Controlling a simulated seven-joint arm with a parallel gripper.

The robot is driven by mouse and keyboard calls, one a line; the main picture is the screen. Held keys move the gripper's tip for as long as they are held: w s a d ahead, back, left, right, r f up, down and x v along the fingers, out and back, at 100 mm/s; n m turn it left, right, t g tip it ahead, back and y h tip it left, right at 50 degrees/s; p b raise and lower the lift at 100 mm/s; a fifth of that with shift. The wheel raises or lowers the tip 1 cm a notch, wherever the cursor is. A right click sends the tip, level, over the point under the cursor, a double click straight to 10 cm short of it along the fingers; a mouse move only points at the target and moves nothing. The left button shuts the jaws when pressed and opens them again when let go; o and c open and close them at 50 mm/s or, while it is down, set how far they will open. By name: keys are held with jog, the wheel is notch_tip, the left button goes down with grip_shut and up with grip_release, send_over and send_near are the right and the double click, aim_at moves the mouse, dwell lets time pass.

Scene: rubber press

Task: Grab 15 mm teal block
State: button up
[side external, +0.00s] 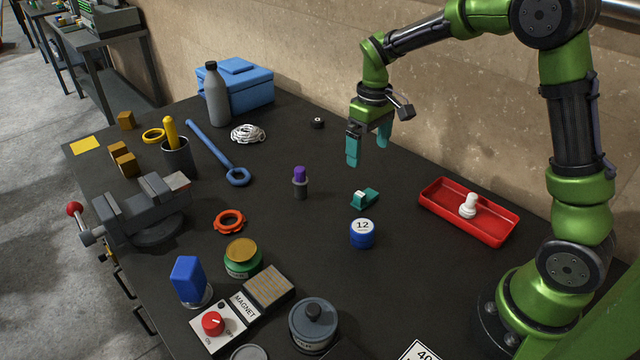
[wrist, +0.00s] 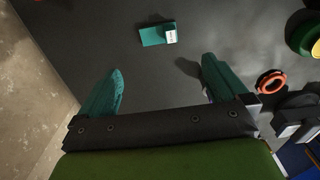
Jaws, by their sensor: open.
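A small teal block (side external: 365,198) with a white patch on it lies flat on the dark tabletop, between the purple-topped piece and the red tray. It also shows in the wrist view (wrist: 153,36), at the top centre beyond the fingertips. My gripper (side external: 368,152) hangs above the table, above and behind the block in the side view. Its two teal fingers are spread apart, with nothing between them. In the wrist view (wrist: 162,66) the block lies ahead of the gap between the fingers, apart from both.
A blue tin marked 12 (side external: 362,233) stands close in front of the block. A red tray (side external: 437,207) holding a white piece (side external: 468,205) lies to the right. The purple-topped piece (side external: 300,182) stands to the left. A wall (side external: 430,130) bounds the back.

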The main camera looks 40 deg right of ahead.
aim_at(366, 190)
notch_tip(366, 190, down, 13)
jog(key=shift+s+d+r, duration=0.1)
jog(key=shift+s, duration=0.05)
dwell(0.4)
jog(key=c, duration=1.2)
jog(key=shift+o, duration=0.2)
